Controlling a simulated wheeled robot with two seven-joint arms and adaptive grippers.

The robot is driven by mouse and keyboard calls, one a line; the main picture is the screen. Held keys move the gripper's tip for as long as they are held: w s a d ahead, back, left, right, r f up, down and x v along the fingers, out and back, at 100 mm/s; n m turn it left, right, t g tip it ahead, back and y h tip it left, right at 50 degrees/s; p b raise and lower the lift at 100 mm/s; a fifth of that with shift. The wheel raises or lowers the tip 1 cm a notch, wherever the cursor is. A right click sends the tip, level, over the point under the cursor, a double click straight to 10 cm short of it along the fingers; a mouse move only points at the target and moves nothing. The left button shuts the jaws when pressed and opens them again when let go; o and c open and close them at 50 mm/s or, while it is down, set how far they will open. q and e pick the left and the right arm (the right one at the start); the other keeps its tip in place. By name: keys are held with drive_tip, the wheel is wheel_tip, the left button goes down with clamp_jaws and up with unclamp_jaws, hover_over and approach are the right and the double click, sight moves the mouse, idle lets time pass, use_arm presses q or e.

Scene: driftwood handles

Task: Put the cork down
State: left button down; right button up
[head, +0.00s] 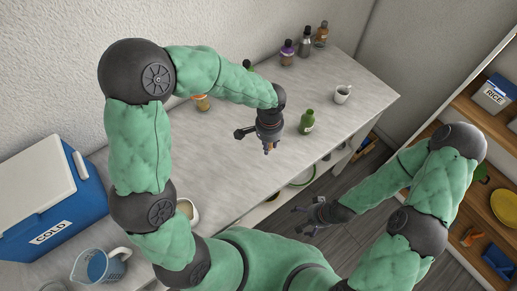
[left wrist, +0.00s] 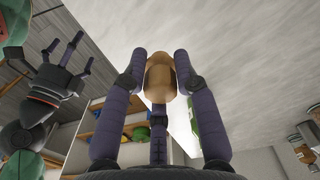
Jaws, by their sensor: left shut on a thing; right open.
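The cork (left wrist: 158,78) is a tan-brown, rounded piece held between the fingers of my left gripper (left wrist: 160,70) in the left wrist view. In the head view my left gripper (head: 268,148) points down over the pale counter (head: 240,175), left of the green bottle (head: 307,122). Only a small orange-brown bit of the cork shows there, and I cannot tell its height above the counter. My right gripper (head: 305,216) is open and empty, past the counter's front edge over the floor. It also shows at the left of the left wrist view (left wrist: 72,65).
A white mug (head: 342,94) stands near the counter's right end. A blue cooler (head: 50,205) and a measuring jug (head: 100,266) are at left. Bare counter lies around my left gripper.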

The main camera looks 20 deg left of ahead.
use_arm(q)
hover_over(259, 154)
wheel_tip(259, 154, down, 5)
drive_tip(key=shift+s+d+b, duration=0.1)
drive_tip(key=shift+b, duration=0.2)
drive_tip(key=shift+f+b, duration=0.3)
drive_tip(key=shift+f, duration=1.35)
drive_tip(key=c, duration=1)
unclamp_jaws()
drive_tip(key=shift+f, duration=0.15)
drive_tip(key=shift+o, duration=0.2)
drive_tip(key=shift+r, duration=0.2)
wheel_tip(259, 154, up, 12)
drive_tip(key=p, duration=0.2)
